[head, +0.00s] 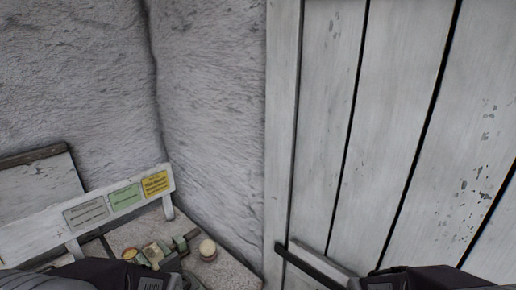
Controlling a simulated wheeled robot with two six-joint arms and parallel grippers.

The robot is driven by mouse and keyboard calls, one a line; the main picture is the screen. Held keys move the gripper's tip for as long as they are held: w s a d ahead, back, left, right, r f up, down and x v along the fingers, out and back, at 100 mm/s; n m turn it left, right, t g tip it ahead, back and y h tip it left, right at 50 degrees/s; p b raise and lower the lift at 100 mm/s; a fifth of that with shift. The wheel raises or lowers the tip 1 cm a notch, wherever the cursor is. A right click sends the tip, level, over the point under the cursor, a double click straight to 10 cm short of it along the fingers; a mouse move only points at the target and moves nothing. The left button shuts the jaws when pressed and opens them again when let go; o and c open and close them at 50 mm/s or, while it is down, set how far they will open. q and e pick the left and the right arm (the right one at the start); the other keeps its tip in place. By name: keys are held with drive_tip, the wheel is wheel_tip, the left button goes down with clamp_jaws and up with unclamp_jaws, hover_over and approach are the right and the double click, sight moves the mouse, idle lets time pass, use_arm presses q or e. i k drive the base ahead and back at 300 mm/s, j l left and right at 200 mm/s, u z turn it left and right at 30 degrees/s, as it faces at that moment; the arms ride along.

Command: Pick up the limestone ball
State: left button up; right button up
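A small pale, round object (207,249) sits on the light surface at the lower left, near the corner of the walls. It looks like a ball, but it is too small to tell whether it is limestone. Dark parts of my two arms show along the bottom edge, the left one just below the small objects and the right one in front of the planks. No gripper fingers can be made out in the head view, and nothing is seen held.
Beside the pale object lie a yellowish round item (130,254) and greenish blocks (152,253). Behind them a white rail (40,232) carries grey, green and yellow labels. Rough grey walls (210,110) meet behind. White planks (385,130) stand at the right.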

sight(207, 247)
drive_tip(key=k+j+u, duration=0.1)
drive_tip(key=u, duration=0.25)
drive_tip(key=k+j+u, duration=0.1)
drive_tip(key=j+u, duration=0.2)
drive_tip(key=i+l+u, duration=0.2)
drive_tip(key=u, duration=0.2)
drive_tip(key=i+l+u, duration=0.15)
drive_tip(key=l+u, duration=0.25)
drive_tip(key=i+l+u, duration=0.1)
drive_tip(key=l+u, duration=0.15)
drive_tip(key=u, duration=0.15)
drive_tip(key=l+u, duration=0.4)
drive_tip(key=i+j, duration=0.05)
